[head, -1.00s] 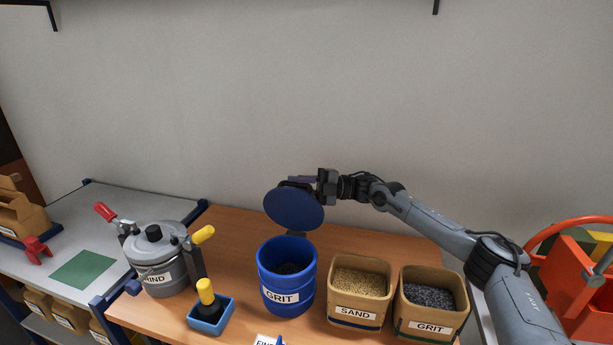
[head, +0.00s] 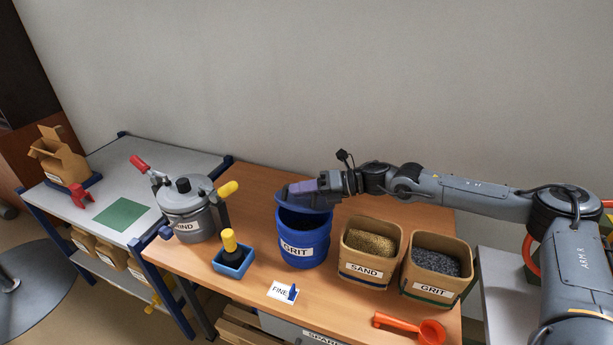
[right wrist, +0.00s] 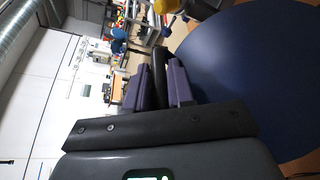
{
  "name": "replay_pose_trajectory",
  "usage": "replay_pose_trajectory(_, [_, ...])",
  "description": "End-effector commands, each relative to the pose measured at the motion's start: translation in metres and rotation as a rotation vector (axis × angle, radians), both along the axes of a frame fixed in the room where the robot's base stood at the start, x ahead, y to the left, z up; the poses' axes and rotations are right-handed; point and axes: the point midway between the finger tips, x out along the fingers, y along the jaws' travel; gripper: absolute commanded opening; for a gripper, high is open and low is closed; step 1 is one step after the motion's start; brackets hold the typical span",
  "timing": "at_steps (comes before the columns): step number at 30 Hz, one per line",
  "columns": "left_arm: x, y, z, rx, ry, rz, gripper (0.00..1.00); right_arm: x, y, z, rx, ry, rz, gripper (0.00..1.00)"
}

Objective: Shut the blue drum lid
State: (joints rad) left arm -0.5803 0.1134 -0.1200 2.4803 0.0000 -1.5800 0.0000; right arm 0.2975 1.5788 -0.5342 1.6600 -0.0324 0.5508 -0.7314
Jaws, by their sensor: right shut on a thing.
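The blue drum (head: 304,249), labelled GRIT, stands on the wooden bench. Its dark inside still shows at the front of the mouth. The blue drum lid (head: 316,207) is tilted over the drum's back part, seen at a shallow angle and partly hidden by my gripper. In the right wrist view the lid (right wrist: 255,75) is a large dark blue disc beside the fingers. My right gripper (head: 297,190) is at the lid, above the drum's mouth. Its purple fingers (right wrist: 162,86) are shut on a dark bar-like part at the lid. My left gripper is not in view.
Left of the drum are a blue tray (head: 232,264) with a yellow-handled tool and a grey clamped pot (head: 188,212). Right of it are the SAND bin (head: 361,271) and the GRIT bin (head: 430,287). A FINE card (head: 281,294) and orange scoop (head: 398,325) lie in front.

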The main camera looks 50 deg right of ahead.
Motion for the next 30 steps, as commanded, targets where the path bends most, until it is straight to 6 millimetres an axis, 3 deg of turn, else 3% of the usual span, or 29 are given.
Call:
replay_pose_trajectory(10, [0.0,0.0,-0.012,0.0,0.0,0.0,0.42,-0.007,0.022,-0.036,-0.239,-0.082,0.007,0.0])
replay_pose_trajectory(18, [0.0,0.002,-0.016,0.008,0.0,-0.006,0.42,-0.009,0.027,-0.051,-0.234,-0.08,0.005,0.0])
replay_pose_trajectory(25, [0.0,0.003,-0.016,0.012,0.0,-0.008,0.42,-0.009,0.027,-0.052,-0.233,-0.078,0.005,0.0])
replay_pose_trajectory(26, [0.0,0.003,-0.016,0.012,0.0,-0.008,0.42,-0.009,0.027,-0.052,-0.233,-0.078,0.005,0.27])
replay_pose_trajectory(29, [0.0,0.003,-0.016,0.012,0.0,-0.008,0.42,-0.009,0.027,-0.052,-0.233,-0.079,0.004,0.42])
replay_pose_trajectory(30, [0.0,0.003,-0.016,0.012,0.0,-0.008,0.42,-0.009,0.027,-0.052,-0.234,-0.078,0.004,0.42])
